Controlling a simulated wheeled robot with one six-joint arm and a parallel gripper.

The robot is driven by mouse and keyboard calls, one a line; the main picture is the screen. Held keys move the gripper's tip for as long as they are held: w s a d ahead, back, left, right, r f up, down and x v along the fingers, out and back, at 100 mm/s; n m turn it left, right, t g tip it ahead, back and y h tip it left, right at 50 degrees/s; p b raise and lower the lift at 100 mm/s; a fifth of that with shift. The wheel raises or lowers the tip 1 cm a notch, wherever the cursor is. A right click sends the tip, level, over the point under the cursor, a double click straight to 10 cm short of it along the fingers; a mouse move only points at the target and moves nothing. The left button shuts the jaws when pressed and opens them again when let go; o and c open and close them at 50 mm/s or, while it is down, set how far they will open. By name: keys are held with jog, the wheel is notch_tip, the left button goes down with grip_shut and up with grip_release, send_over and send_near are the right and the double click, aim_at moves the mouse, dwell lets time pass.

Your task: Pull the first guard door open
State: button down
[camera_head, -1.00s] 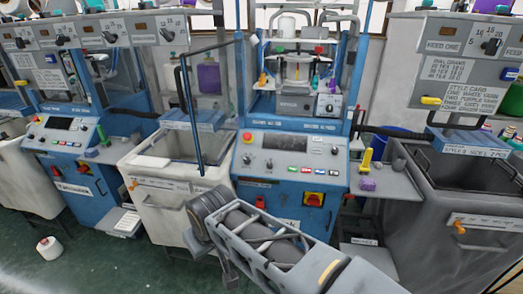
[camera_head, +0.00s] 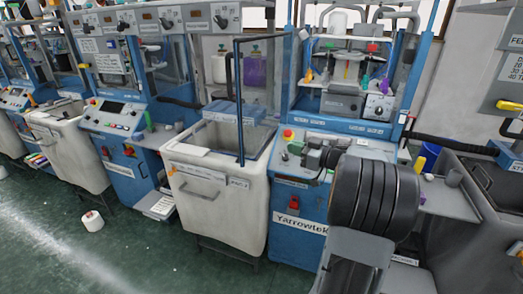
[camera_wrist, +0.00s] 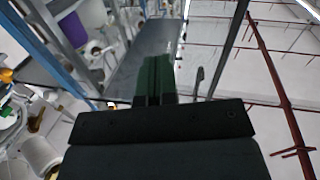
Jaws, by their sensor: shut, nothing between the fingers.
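The guard door (camera_head: 240,100), a clear panel in a dark frame, stands swung out from the left side of the middle blue knitting machine (camera_head: 345,128). Its outer upright hangs over the white bin. My gripper (camera_head: 312,157) is low in front of this machine's control panel, to the right of the door frame and apart from it, as far as I can tell. In the wrist view my gripper's dark green fingers (camera_wrist: 155,80) are together, with nothing between them. A dark upright bar (camera_wrist: 229,50) and a grey panel show behind them. My dark ribbed arm joint hides part of the panel.
The white bin (camera_head: 213,205) stands left of the machine. A grey side shelf (camera_head: 450,198) and a dark bin (camera_head: 485,195) are at right. A white cone (camera_head: 92,221) lies on the green floor, which is clear at front left.

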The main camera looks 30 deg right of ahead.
jog(key=s+f+g+y, duration=0.1)
jog(key=s+f+y, duration=0.1)
jog(key=n+p, duration=0.1)
jog(key=p, duration=0.2)
send_near(254, 146)
jog(key=shift+g+y, duration=0.3)
jog(key=shift+g, duration=0.1)
jog(key=x, duration=0.7)
jog(key=shift+w+r, duration=0.1)
jog(key=shift+w, duration=0.25)
jog(key=shift+d, duration=0.1)
